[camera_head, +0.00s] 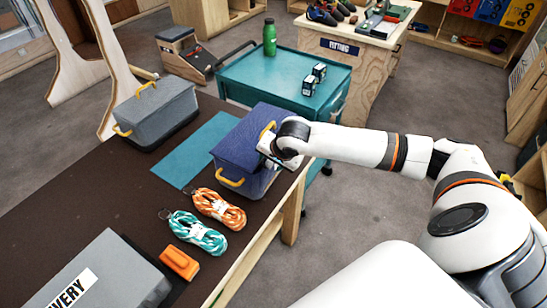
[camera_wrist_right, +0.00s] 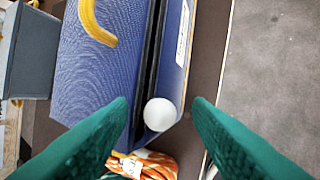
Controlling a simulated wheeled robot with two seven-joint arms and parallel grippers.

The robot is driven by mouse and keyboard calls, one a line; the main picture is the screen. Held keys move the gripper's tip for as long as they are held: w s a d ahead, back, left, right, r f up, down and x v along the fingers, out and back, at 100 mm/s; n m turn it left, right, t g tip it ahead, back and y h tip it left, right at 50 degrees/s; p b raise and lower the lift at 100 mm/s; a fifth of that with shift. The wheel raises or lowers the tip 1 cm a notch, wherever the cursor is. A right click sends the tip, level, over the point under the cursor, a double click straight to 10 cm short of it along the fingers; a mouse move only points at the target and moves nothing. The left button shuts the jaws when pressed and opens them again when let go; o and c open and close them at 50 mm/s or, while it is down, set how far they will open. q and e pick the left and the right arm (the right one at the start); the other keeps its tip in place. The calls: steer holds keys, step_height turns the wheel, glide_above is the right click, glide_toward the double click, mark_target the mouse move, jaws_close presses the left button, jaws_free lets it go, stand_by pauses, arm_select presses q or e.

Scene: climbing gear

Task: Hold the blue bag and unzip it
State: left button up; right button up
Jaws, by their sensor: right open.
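The blue bag (camera_head: 238,147) with yellow handles stands at the right edge of the dark table. Its blue fabric (camera_wrist_right: 95,75), a yellow handle (camera_wrist_right: 92,22) and a dark seam fill the middle of the right wrist view. A white round knob (camera_wrist_right: 160,114) sits at the lower end of that seam. My right gripper (camera_head: 268,158) is at the bag's right side. In the wrist view its two green fingers (camera_wrist_right: 160,106) are spread on either side of the knob, with gaps to both. In the head view the fingertips are hard to make out. My left gripper is not in view.
A grey bag (camera_head: 150,112) stands behind left. Orange (camera_head: 218,207) and teal (camera_head: 197,233) rope coils and an orange block (camera_head: 179,262) lie in front. A grey case (camera_head: 100,275) is at the near left. A teal cart (camera_head: 285,75) stands behind. Floor is clear right.

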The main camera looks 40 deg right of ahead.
steer(key=shift+c, duration=0.2)
steer(key=c, duration=0.9)
steer(key=o, duration=1)
steer(key=shift+c, duration=0.2)
steer(key=shift+r, duration=0.1)
